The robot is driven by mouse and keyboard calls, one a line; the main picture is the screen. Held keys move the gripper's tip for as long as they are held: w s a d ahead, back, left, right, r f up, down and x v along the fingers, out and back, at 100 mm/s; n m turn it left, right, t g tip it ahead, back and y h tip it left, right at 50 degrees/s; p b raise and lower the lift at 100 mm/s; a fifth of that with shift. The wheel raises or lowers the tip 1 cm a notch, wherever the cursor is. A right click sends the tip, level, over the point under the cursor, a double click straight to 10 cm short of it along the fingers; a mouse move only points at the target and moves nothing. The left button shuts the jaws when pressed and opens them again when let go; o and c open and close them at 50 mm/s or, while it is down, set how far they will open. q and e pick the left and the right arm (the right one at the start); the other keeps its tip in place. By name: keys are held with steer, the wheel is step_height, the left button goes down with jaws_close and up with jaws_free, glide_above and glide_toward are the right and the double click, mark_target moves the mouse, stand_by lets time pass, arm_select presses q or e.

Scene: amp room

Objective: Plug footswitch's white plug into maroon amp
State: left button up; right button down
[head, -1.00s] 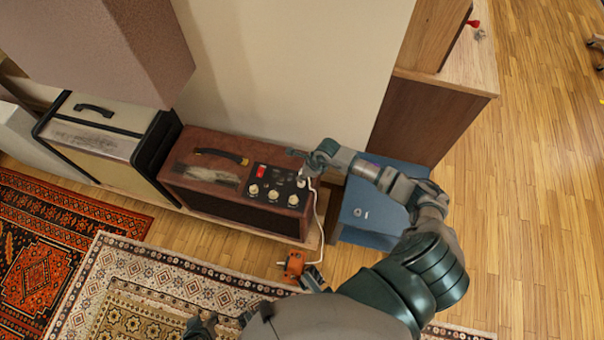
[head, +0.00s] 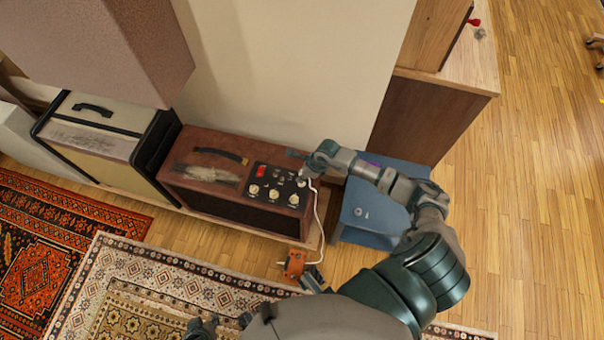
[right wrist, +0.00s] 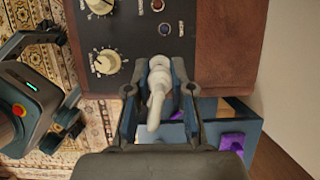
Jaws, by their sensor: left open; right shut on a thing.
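The maroon amp (head: 205,166) stands by the wall with a black top panel of knobs, a red switch and small sockets. My right gripper (head: 308,172) is over the panel's right end. It is shut on the white plug (right wrist: 157,92), seen between its fingers in the right wrist view. The plug's far end is at or close to the panel; I cannot tell whether it is in a socket. A white cord (head: 318,215) hangs from it to the orange footswitch (head: 294,264), low in front of the amp. My left gripper (head: 222,322) is open at the bottom edge, partly cut off.
A cream amp (head: 98,130) stands left of the maroon one. A blue box (head: 372,212) is close on the right, under my right arm, with a purple thing (right wrist: 232,142) on it. A wooden cabinet (head: 425,120) stands behind. Patterned rugs (head: 130,275) cover the floor in front.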

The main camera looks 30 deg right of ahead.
steer(key=shift+f+b, duration=0.7)
steer(key=shift+f, duration=0.45)
stand_by(0.4)
steer(key=c, duration=0.9)
jaws_free()
steer(key=shift+c, duration=0.2)
steer(key=v, duration=1.1)
steer(key=shift+r, duration=0.4)
